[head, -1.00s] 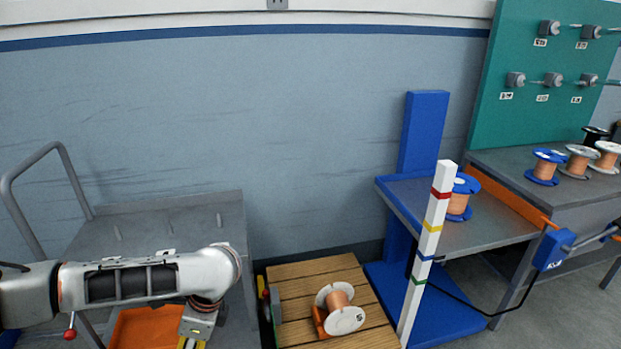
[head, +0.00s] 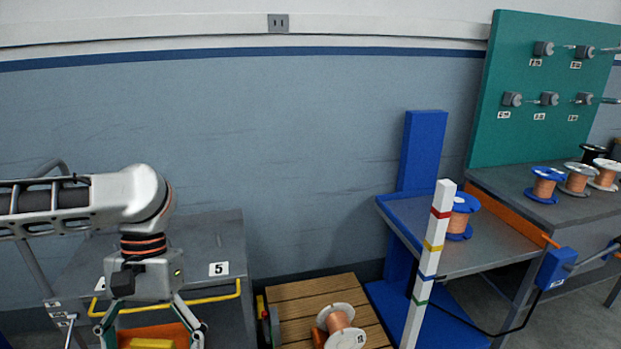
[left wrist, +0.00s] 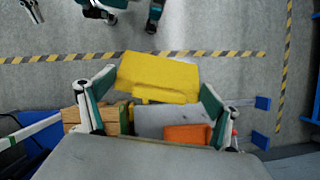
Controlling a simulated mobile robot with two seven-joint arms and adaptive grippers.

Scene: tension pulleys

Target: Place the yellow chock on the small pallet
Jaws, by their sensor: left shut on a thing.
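The yellow chock (head: 151,343) is in my left gripper (head: 148,330), at the bottom of the head view. In the left wrist view the chock (left wrist: 160,75) lies between the two fingers of my left gripper (left wrist: 157,88), which is shut on it. In the head view it shows in front of the orange bin and its lower part is cut off. The small wooden pallet (head: 290,295) lies to the right of the gripper, with a white-flanged copper spool (head: 340,326) on it.
A grey cart (head: 215,235) marked 5, with a yellow handle, stands behind my left gripper. The orange bin (left wrist: 187,134) shows beyond the chock. A striped post (head: 431,250) and a blue stand (head: 423,140) are right of the pallet.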

